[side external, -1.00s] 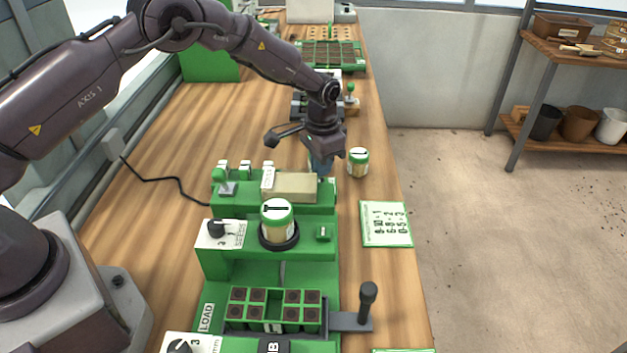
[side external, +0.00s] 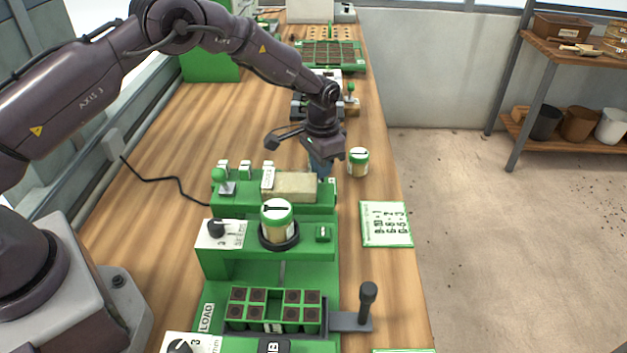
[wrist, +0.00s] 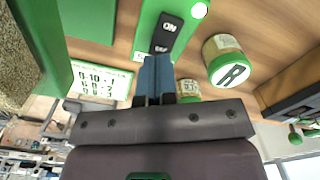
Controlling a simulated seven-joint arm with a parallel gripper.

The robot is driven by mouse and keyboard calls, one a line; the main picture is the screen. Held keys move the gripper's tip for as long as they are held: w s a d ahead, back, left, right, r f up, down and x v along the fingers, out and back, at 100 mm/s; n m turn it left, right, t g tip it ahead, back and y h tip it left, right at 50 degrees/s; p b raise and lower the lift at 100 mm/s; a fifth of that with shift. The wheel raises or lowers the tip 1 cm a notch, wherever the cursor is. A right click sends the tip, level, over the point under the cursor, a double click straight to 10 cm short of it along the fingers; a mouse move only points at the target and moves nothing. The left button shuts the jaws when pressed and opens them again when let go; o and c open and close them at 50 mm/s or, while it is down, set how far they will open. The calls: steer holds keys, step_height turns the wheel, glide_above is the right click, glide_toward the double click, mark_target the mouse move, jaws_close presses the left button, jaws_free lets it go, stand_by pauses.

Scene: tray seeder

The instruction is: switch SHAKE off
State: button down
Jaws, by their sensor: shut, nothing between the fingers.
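The switch (wrist: 165,32) is a black rocker marked ON and OFF on a green panel in the wrist view. A round pale lamp (wrist: 199,10) with a bright centre sits beside it. No SHAKE label is legible. My gripper (wrist: 154,62) has its blue fingers together and empty, with the tips at the OFF end of the rocker. I cannot tell whether they touch it. In the side view my gripper (side external: 320,172) points down at the right end of the green machine block (side external: 255,207), and the switch is hidden there.
A beige block (side external: 292,187) lies left of the fingers. A printed card (side external: 386,224) lies at the bench's right side.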

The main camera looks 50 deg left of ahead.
steer(key=shift+f, duration=1.1)
stand_by(0.3)
steer(key=shift+r, duration=3.55)
steer(key=s, duration=0.1)
steer(key=s+f, duration=0.1)
steer(key=s, duration=0.1)
steer(key=shift+s+a+n+g, duration=0.1)
steer(key=shift+s+n+g, duration=0.05)
steer(key=shift+n+g, duration=0.25)
steer(key=s+a+r+n+t, duration=0.2)
steer(key=s+r+t, duration=0.4)
steer(key=s+r, duration=1.9)
steer(key=s, duration=0.4)
steer(key=shift+s+r, duration=0.2)
